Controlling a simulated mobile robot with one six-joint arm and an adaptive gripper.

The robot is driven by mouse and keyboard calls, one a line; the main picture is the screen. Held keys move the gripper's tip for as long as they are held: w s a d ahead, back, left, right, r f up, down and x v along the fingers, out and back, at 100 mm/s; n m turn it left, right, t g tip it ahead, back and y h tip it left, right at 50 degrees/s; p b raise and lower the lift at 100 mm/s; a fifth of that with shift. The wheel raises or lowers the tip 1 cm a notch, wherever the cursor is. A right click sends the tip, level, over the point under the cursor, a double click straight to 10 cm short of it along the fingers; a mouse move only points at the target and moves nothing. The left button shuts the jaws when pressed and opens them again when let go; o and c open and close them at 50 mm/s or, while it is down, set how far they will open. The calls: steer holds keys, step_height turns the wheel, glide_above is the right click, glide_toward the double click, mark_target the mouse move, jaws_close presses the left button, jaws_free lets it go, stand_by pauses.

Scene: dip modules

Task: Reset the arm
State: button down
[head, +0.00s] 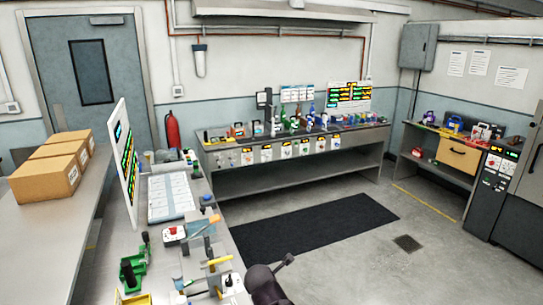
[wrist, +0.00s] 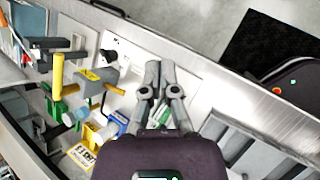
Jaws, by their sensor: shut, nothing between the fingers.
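My gripper (wrist: 162,82) shows in the wrist view with its grey fingers together and nothing between them. It is above the edge of the left workbench, over a white panel (wrist: 128,52) and near a yellow-handled tool (wrist: 58,75). In the head view part of my dark arm (head: 266,284) shows at the bottom, beside the bench's right edge. The gripper's fingertips cannot be made out clearly in the head view.
The left workbench (head: 150,236) carries green bins (head: 133,268), tools and a paper sheet (head: 170,195). Cardboard boxes (head: 50,165) lie on another table at the left. A back bench (head: 285,152) holds many small items. The floor around the black mat (head: 310,226) is clear.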

steer(key=s+d+f+m+g+b, duration=0.1)
steer(key=s+d+f+m+g, duration=0.2)
steer(key=d+m, duration=0.6)
steer(key=s+d+f+m+g+y+b, duration=0.1)
steer(key=s+d+f+m+g, duration=0.2)
steer(key=d+m, duration=0.6)
steer(key=s+m+g, duration=0.1)
steer(key=m, duration=0.7)
steer(key=shift+s+d+f+m+g, duration=0.15)
steer(key=shift+s+m+g, duration=0.15)
steer(key=shift+s, duration=0.05)
